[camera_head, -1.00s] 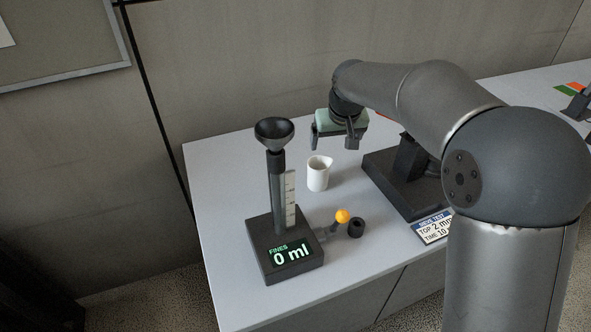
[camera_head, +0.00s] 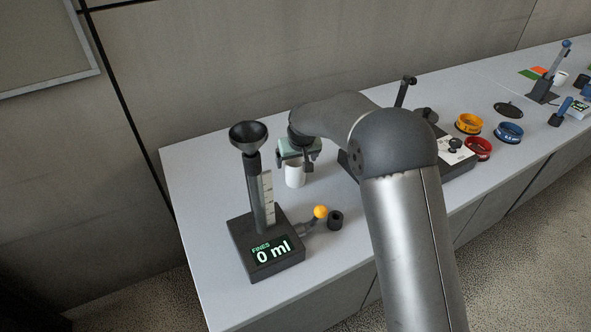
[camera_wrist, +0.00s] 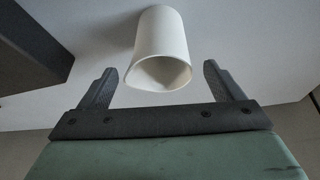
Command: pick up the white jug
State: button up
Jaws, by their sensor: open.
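The white jug (camera_head: 295,176) stands upright on the grey table, right of the fines measuring device. My gripper (camera_head: 296,163) is right above and behind it in the head view, partly hiding its top. In the wrist view the jug (camera_wrist: 161,50) sits between and ahead of the two dark fingers of my gripper (camera_wrist: 166,85). The fingers are spread apart, with a gap on both sides of the jug. I see no contact with it.
The fines device (camera_head: 265,245) with its black funnel (camera_head: 248,134) reads 0 ml, with an orange-knobbed lever (camera_head: 320,212) and a black cup (camera_head: 336,220) beside it. Right of my arm are yellow (camera_head: 469,124), red (camera_head: 478,148) and blue (camera_head: 509,132) sieves. The table front is clear.

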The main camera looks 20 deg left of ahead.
aim_at(296, 161)
jog(key=p+x, duration=0.1)
jog(key=x, duration=0.3)
jog(key=c, duration=1.2)
jog(key=shift+o, duration=0.2)
jog(key=shift+r, duration=0.1)
